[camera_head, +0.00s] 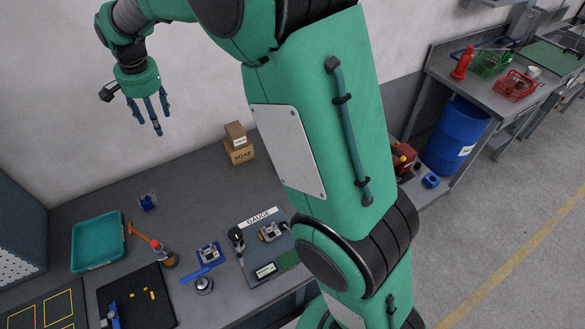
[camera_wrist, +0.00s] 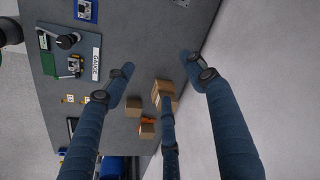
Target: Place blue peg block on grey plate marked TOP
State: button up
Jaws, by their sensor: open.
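My gripper (camera_head: 150,112) is high above the back of the bench at the upper left of the head view. Its three fingers are spread and empty; the fingertips (camera_wrist: 158,80) also show in the wrist view. A small blue block (camera_head: 148,202) stands alone towards the back of the bench, below my gripper. A second blue piece with a grey top (camera_head: 208,253) lies nearer the front; a similar blue piece (camera_wrist: 85,10) is at the wrist view's top edge. I cannot tell which is the peg block. No TOP marking is readable.
The GAUGE board (camera_head: 262,218) with its fixtures is right of the second blue piece. Cardboard boxes (camera_head: 239,150) stand at the back wall.

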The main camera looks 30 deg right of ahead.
jog(key=s+d+r+n+t, duration=0.1)
jog(key=s+d+r+n, duration=0.1)
jog(key=s+d+r, duration=0.7)
jog(key=s+d+r+n+t, duration=0.1)
jog(key=s+d+r, duration=0.3)
jog(key=s, duration=0.8)
jog(key=s+d+f+n, duration=0.1)
jog(key=s+d, duration=0.3)
jog(key=s, duration=0.7)
jog(key=s+d+f+n+t, duration=0.1)
jog(key=s+d+f+n, duration=0.1)
jog(key=s, duration=0.9)
jog(key=shift+s+d+f+t+h, duration=0.25)
jog(key=shift+d+f, duration=0.35)
jog(key=shift+d, duration=0.4)
jog(key=shift+w, duration=0.1)
notch_tip(320, 180, down, 10)
jog(key=b, duration=1)
jog(key=shift+f+b, duration=0.25)
jog(key=shift+b, duration=0.05)
